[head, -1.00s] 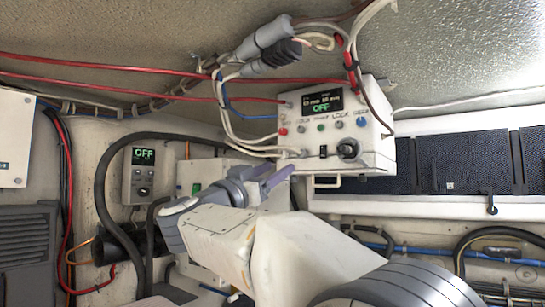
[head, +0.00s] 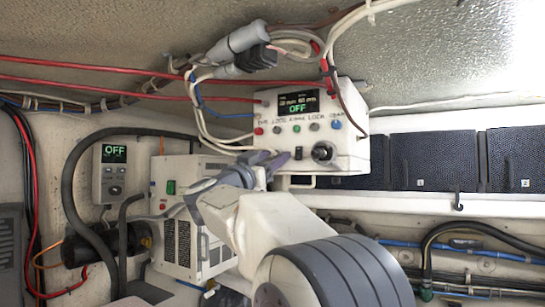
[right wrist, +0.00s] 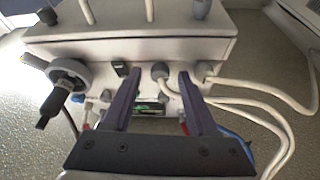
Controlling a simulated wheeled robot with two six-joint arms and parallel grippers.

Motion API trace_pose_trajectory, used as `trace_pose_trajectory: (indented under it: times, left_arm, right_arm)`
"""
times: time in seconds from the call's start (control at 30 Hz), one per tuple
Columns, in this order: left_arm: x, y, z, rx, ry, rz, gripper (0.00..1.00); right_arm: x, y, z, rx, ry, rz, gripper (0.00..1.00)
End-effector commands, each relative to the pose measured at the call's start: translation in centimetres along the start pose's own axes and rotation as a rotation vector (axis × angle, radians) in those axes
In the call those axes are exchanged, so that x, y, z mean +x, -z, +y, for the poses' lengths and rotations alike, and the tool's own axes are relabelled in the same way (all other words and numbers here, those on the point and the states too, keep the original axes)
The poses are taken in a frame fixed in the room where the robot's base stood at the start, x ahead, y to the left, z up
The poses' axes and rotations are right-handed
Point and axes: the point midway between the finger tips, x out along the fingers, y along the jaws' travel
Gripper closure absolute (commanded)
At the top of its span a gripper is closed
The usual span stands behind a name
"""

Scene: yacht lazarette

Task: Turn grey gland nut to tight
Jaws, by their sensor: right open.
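The grey gland nut (right wrist: 160,71) sits on the front face of a white control box (head: 346,158), with a white cable coming out of it. My right gripper (right wrist: 158,75) is open, with one purple-grey finger on each side of the nut in the right wrist view. A gap shows on both sides; I see no contact. In the head view my right gripper (head: 268,160) is at the box's lower front left and hides the nut. A paler gland (right wrist: 204,69) with its own cable is just right of the fingers in the wrist view. My left gripper is not in view.
A black rotary handle (head: 323,152) and a black rocker switch (head: 295,154) are close by on the box. White cables (head: 204,120) loop left of it. Black panels (head: 432,160) stand to the right.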

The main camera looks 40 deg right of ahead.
Motion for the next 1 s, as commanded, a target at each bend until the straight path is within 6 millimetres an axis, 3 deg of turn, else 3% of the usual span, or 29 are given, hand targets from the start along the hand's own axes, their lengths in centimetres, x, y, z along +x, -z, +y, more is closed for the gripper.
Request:
trace_pose_trajectory:
  times: [0.03,0.1,0.17,0.57,1.0]
  left_arm:
    - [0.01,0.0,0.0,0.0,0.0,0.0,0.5]
    - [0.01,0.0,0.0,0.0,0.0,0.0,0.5]
    - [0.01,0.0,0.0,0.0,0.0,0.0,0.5]
    - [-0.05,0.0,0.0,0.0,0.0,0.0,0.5]
    - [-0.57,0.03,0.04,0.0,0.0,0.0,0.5]
  right_arm:
    - [-0.02,0.0,-0.01,0.0,0.0,0.0,0.52]
    - [-0.03,0.0,-0.01,0.0,0.0,0.0,0.79]
    - [-0.03,0.0,-0.02,0.0,0.0,0.0,1.0]
    - [-0.05,-0.01,-0.14,0.042,-0.016,0.0,1.0]
    - [-0.02,0.11,-0.42,0.347,-0.142,-0.001,1.0]
